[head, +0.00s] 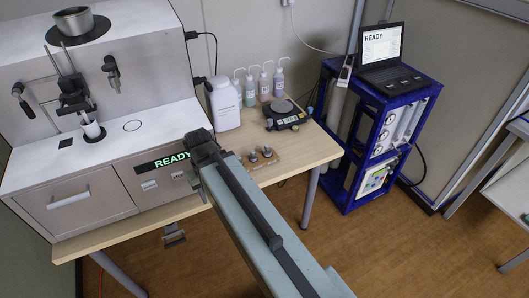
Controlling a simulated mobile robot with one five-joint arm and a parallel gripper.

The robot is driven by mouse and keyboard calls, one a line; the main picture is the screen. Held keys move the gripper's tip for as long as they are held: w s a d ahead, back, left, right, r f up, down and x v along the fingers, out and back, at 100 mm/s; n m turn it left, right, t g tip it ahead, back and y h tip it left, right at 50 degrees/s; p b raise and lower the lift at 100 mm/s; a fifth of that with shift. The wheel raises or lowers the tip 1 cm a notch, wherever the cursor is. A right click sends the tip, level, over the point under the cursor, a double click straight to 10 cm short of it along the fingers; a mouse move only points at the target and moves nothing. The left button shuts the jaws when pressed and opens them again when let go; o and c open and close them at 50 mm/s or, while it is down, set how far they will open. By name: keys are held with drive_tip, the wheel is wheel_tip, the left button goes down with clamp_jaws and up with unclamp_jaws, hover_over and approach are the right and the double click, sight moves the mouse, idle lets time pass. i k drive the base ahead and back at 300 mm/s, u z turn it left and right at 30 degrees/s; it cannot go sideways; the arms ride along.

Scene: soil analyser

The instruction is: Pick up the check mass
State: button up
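Two small grey metal pieces stand on a brown wooden block (262,163) near the table's front edge, just right of my arm. The left piece (253,155) and the right piece (267,152) look like masses; I cannot tell which is the check mass. My arm reaches in from the lower right and bends beside the block. What looks like my gripper (174,238) is a small dark shape below the table's front edge, left of the arm and apart from both pieces. It is too small to tell its opening.
A balance (285,117) stands behind the block, with a white jar (223,104) and several wash bottles (250,88). The large analyser (95,160) with a READY display fills the left. A blue cart (365,150) carries a laptop (383,53). Open floor lies at the right.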

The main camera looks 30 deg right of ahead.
sight(267, 151)
drive_tip(key=u, duration=2.75)
drive_tip(key=k, duration=2.25)
drive_tip(key=z, duration=0.7)
drive_tip(key=i, duration=1)
drive_tip(key=u, duration=0.05)
